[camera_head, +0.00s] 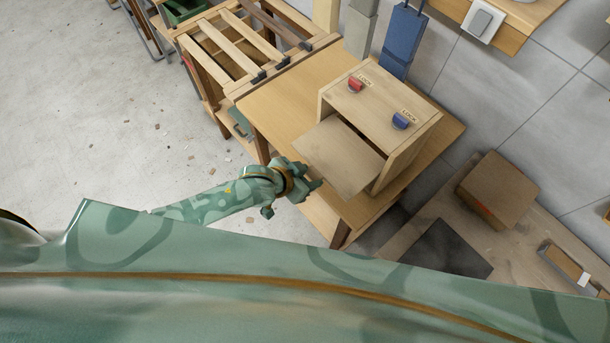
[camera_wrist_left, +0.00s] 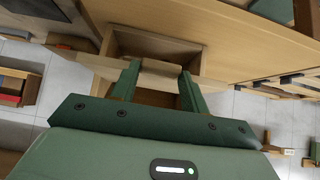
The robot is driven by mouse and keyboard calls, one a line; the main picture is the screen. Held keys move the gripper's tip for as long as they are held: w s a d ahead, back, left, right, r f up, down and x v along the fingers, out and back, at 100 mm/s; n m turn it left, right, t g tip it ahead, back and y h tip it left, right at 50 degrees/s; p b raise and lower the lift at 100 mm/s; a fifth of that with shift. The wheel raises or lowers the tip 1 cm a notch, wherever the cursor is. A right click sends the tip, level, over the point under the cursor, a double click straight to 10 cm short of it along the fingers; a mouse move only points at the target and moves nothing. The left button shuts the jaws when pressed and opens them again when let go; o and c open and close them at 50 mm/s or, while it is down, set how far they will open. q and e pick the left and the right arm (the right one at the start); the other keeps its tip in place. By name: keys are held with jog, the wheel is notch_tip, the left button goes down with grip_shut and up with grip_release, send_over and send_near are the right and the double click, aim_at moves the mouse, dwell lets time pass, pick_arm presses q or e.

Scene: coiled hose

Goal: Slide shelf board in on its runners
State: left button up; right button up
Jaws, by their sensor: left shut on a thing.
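The shelf board (camera_head: 338,158) is a thin, pale wooden panel. In the head view it sticks partway out of the open front of a small wooden cabinet (camera_head: 375,98); its inner end is hidden inside. The runners are hidden too. My left gripper (camera_head: 311,184) is shut on the board at its outer edge. In the left wrist view its two green fingers (camera_wrist_left: 160,85) stand either side of a pale strip of the board (camera_wrist_left: 160,66), with the cabinet opening (camera_wrist_left: 155,45) beyond. My right gripper is not in view.
A red knob (camera_head: 355,86) and a blue knob (camera_head: 400,120), each beside the word LOCK, sit on the cabinet top. The cabinet stands on a wooden table (camera_head: 275,110). A slatted wooden rack (camera_head: 235,45) adjoins it. A brown box (camera_head: 497,189) lies at right.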

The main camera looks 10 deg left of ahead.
aim_at(348, 148)
pick_arm(q)
jog(key=shift+w+d+b, duration=0.35)
jog(key=shift+w+d, duration=0.75)
jog(key=shift+w, duration=0.3)
jog(key=shift+w+d+b, duration=0.35)
jog(key=shift+w+d, duration=0.75)
jog(key=shift+w, duration=0.25)
jog(key=shift+w+d, duration=0.3)
jog(key=shift+w, duration=0.1)
jog(key=shift+w+d+b, duration=0.2)
jog(key=shift+w+b, duration=0.05)
jog(key=shift+b, duration=0.05)
jog(key=shift+w+d, duration=0.15)
jog(key=shift+w, duration=0.1)
jog(key=shift+w+d, duration=0.2)
jog(key=shift+w, duration=0.05)
jog(key=shift+w+d+b, duration=0.95)
jog(key=shift+w+d, duration=0.05)
jog(key=shift+w, duration=0.2)
jog(key=o, duration=1.2)
jog(key=shift+c, duration=0.2)
